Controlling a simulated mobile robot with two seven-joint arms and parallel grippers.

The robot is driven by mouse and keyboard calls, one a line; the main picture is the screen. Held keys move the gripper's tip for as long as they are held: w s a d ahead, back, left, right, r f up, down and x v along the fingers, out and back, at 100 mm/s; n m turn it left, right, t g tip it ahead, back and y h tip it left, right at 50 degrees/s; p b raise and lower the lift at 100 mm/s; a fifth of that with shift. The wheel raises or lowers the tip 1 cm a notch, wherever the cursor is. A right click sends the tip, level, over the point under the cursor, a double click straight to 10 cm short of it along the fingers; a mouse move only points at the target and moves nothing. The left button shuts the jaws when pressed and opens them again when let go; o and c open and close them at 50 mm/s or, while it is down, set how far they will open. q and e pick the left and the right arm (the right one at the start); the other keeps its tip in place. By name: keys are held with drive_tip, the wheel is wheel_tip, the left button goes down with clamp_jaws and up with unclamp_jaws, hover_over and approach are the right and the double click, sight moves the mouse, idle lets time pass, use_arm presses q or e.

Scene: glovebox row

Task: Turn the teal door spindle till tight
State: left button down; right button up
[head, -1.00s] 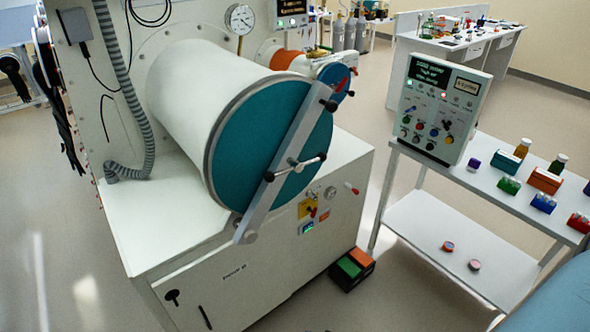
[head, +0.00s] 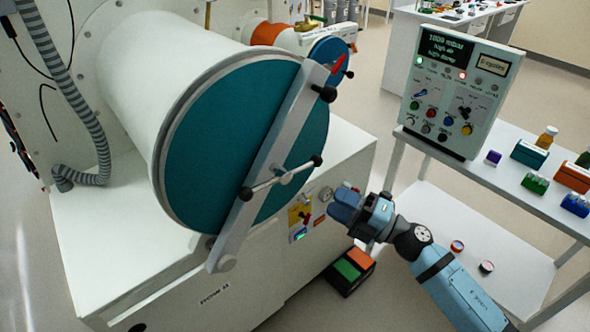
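The large teal door (head: 215,140) closes the end of the white cylinder. A grey bar (head: 248,205) runs diagonally across its face. The spindle (head: 283,178) sits at the middle of the bar, with a thin cross handle that has black ends. My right gripper (head: 338,205) is to the right of and below the spindle, apart from it, in front of the cabinet's small panel. Its blue fingers point left; the gap between them is not clear at this angle. My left gripper is not in view.
A control panel (head: 458,90) stands on a white shelf table (head: 500,178) at right, with several small bottles and coloured blocks. A pedal box (head: 350,270) lies on the floor below my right gripper.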

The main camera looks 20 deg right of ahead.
sight(285, 176)
drive_tip(key=p+x, duration=0.3)
drive_tip(key=x, duration=0.9)
drive_tip(key=shift+a+r, duration=0.15)
drive_tip(key=shift+r, duration=0.05)
drive_tip(key=shift+w+a, duration=0.25)
clamp_jaws()
